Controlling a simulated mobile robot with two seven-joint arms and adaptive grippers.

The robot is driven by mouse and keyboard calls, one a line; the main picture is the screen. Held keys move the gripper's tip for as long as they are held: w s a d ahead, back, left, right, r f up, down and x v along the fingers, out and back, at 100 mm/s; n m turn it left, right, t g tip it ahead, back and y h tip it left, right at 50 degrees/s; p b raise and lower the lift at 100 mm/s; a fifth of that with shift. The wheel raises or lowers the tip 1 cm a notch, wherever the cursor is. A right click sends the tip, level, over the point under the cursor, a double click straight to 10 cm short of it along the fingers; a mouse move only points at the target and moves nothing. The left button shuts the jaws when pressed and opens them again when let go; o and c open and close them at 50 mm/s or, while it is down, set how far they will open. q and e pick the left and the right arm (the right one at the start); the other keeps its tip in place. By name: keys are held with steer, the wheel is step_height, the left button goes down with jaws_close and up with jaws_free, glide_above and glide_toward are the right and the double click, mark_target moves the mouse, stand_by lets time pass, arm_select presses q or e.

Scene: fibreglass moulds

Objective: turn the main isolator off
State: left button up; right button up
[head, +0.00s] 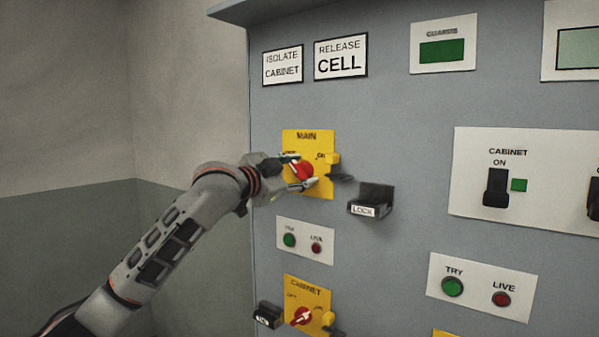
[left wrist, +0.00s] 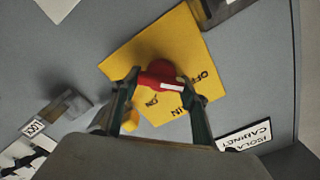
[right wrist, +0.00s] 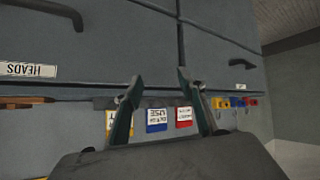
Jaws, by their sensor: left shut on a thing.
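The main isolator is a yellow plate (head: 322,186) lettered MAIN with a red rotary knob (head: 302,170) at its middle. The plate (left wrist: 165,38) and the red knob (left wrist: 165,74) also show in the left wrist view, turned round, with OFF lettering near one finger. My left gripper (head: 297,173) is shut on the red knob, a finger on either side. A white mark shows on the knob, but the fingers partly hide the lettering, so I cannot tell its exact setting. My right gripper (right wrist: 158,92) is open and empty, away from the isolator.
A yellow tab (head: 333,158) sits at the plate's right edge. A black LOCK holder (head: 372,202) juts out to its right. Below are a try/live plate (head: 305,240) and a yellow cabinet isolator (head: 307,292). Drawers and coloured tags (right wrist: 184,117) face my right wrist.

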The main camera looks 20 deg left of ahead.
stand_by(0.4)
arm_select(q)
steer(key=o, duration=1.1)
steer(key=v, duration=1.2)
steer(key=shift+r, duration=0.1)
